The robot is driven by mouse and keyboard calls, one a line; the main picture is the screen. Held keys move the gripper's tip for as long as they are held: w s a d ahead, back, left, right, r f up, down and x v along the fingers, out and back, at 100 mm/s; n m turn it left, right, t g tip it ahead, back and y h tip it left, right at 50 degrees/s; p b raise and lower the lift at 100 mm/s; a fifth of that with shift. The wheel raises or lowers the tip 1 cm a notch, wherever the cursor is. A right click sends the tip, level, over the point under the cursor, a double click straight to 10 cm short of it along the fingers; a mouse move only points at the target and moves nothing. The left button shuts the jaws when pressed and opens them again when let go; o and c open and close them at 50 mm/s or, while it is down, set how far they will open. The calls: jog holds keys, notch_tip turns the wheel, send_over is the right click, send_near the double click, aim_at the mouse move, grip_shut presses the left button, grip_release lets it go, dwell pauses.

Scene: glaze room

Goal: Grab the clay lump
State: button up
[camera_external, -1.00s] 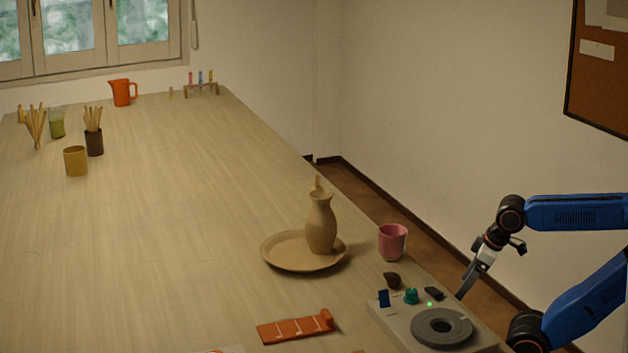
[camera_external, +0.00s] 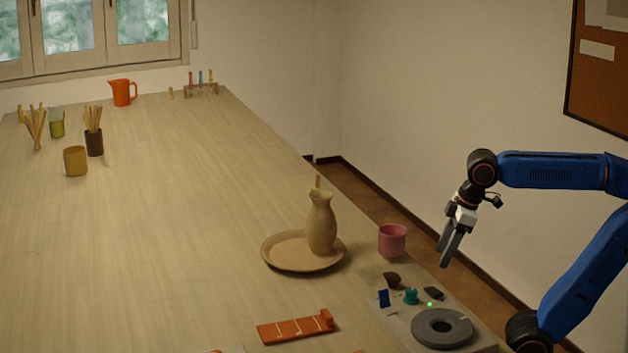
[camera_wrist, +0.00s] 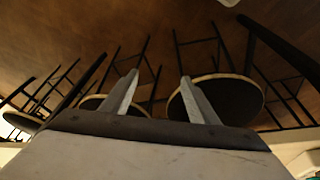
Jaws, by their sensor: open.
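A small dark brown lump (camera_external: 391,279) lies at the right edge of the table, by a grey panel; it may be the clay lump, but I cannot tell for sure. A dark grey piece (camera_external: 433,293) lies to its right, also too small to make out. My gripper (camera_external: 442,254) is open and empty, pointing down, above and to the right of these pieces in the external view. In the wrist view my gripper's two fingers (camera_wrist: 160,76) stand apart, with only floor and stools beyond; no lump shows there.
A pink cup (camera_external: 392,240) stands near the lump. A tan vase (camera_external: 321,222) stands on a round tray (camera_external: 274,261). The grey panel (camera_external: 400,326) bears a grey ring (camera_external: 442,318) and a teal knob (camera_external: 411,296). Stools (camera_wrist: 240,98) show below. The table's middle is clear.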

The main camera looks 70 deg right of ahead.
jog(key=w+a+r+n+g, duration=0.1)
jog(key=w+a+r+n, duration=0.2)
jog(key=a+r, duration=0.35)
jog(key=w+a+r+n+g, duration=0.1)
jog(key=w+a+r+n, duration=0.2)
jog(key=a+r, duration=0.4)
notch_tip(320, 180, up, 12)
jog(key=f+n+g, duration=0.1)
jog(key=n+g, duration=0.1)
jog(key=n, duration=0.4)
send_over(393, 273)
jog(key=shift+h, duration=0.3)
jog(key=f, duration=1)
jog(key=shift+s+a+f, duration=0.1)
jog(key=shift+s+f, duration=0.15)
jog(key=shift+f, duration=0.1)
jog(key=shift+w+f, duration=0.2)
jog(key=shift+f, duration=2.8)
jog(key=shift+c, duration=0.5)
jog(key=c, duration=1)
